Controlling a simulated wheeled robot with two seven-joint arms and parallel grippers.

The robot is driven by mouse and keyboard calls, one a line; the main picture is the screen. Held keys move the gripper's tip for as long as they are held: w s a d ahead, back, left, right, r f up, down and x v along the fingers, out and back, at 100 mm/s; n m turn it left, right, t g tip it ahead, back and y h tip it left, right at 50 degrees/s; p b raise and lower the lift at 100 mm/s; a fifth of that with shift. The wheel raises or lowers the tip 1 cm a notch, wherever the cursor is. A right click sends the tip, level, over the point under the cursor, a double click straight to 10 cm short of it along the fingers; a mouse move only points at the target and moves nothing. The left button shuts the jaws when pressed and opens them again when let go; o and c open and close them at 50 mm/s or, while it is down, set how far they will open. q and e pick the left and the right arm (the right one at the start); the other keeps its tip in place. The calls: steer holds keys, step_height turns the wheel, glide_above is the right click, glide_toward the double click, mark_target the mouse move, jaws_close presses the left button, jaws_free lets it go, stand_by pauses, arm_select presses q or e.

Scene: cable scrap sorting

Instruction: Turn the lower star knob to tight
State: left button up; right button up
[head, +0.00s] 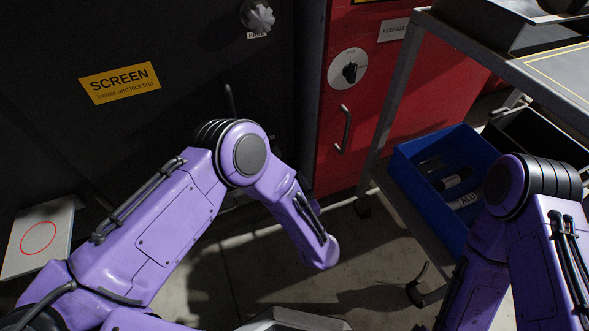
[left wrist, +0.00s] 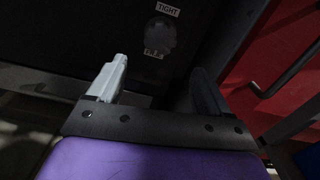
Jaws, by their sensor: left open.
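In the left wrist view, a dim grey round knob (left wrist: 160,36) sits on the dark panel. A white TIGHT label (left wrist: 167,9) is above it and a second small label (left wrist: 154,53) is below; its exact shape and turn are too dark to tell. My left gripper (left wrist: 157,78) is open and empty, its two fingers apart, with the knob showing beyond and between them. In the head view, a pale star knob (head: 258,16) is at the top of the dark panel. My left arm hides the lower area and its gripper there. My right gripper is out of view.
A red cabinet (head: 365,95) with a round dial (head: 348,69) and bar handle (head: 343,130) stands right of the dark panel. A blue bin (head: 408,179) sits on a metal cart at right. A pale plate (head: 60,212) with a red ring is at left.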

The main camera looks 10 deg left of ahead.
arm_select(q)
steer(key=b+x, duration=0.2)
steer(key=x, duration=0.8)
steer(key=shift+a, duration=0.15)
steer(key=shift+s, duration=0.1)
steer(key=shift+c, duration=0.4)
steer(key=c, duration=0.9)
